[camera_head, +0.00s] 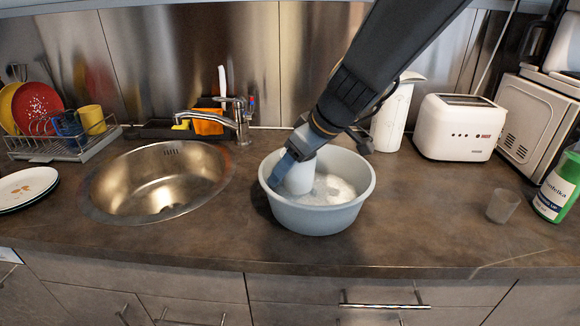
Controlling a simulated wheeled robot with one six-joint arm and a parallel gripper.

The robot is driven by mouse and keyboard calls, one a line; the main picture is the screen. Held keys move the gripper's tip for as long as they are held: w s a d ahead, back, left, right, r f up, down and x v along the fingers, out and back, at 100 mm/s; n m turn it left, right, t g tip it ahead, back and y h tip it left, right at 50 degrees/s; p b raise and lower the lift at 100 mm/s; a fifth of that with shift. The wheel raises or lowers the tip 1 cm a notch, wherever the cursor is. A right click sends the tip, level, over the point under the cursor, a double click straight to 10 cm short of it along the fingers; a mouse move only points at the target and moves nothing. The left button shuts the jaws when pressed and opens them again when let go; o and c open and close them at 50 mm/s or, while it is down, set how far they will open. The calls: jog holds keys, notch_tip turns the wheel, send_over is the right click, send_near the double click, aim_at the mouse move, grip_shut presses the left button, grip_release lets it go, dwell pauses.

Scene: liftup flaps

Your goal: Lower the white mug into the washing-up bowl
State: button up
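The white mug (300,178) is inside the pale blue-grey washing-up bowl (318,219), left of its middle. Its lower part is at the level of the foamy water (335,188); I cannot tell whether it touches the bottom. My gripper (287,163) reaches down into the bowl from the upper right. Its blue fingers are at the mug's upper left side and appear shut on it. The far side of the grip and part of the mug are hidden by the gripper.
A round steel sink (160,182) with a tap (238,120) is left of the bowl. A dish rack (65,146) stands further left. A toaster (458,127), a clear cup (502,206) and a green bottle (556,188) are to the right. The counter in front is clear.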

jog(key=o, duration=1.3)
